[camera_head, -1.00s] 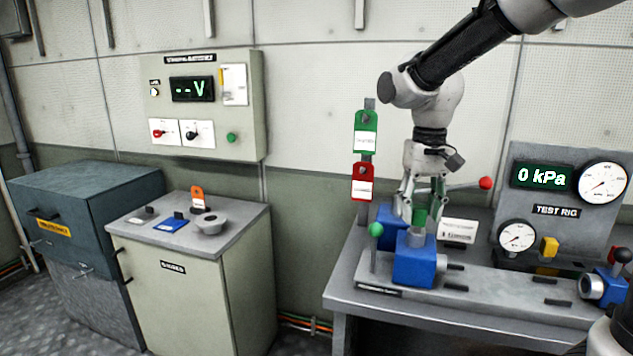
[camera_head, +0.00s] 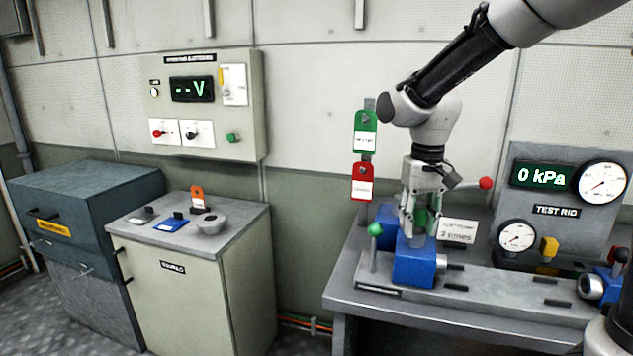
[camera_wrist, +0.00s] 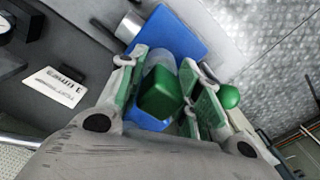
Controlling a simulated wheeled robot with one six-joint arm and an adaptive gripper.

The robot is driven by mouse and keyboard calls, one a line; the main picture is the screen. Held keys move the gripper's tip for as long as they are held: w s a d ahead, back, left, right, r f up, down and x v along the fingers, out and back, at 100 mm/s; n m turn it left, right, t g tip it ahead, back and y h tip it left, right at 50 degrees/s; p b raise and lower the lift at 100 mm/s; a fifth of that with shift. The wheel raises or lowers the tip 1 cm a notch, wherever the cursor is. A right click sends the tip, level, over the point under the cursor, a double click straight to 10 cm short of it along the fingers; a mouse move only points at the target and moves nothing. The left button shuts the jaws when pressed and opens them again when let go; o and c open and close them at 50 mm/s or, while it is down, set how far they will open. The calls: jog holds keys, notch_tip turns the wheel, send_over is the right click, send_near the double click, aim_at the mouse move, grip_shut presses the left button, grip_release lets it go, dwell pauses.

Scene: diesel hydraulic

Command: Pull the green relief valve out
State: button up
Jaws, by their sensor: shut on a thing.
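The green relief valve (camera_head: 421,217) stands upright in the top of a blue block (camera_head: 413,265) on the bench's left part. My gripper (camera_head: 418,228) points down over it, with one finger on each side of the valve, shut on it. In the wrist view the valve's green top (camera_wrist: 160,95) shows between my fingers (camera_wrist: 172,88), with the blue block (camera_wrist: 178,38) behind it. The valve's lower part is hidden by the fingers and the block.
A green-knobbed lever (camera_head: 376,230) stands just left of the blue block. A red-knobbed lever (camera_head: 485,183) and a white label card (camera_head: 457,231) are to the right. The test rig panel (camera_head: 560,205) reads 0 kPa. Green (camera_head: 365,143) and red (camera_head: 362,187) tags hang behind.

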aim_at(420, 206)
jog(key=shift+r, duration=2.1)
jog(key=shift+r, duration=2.05)
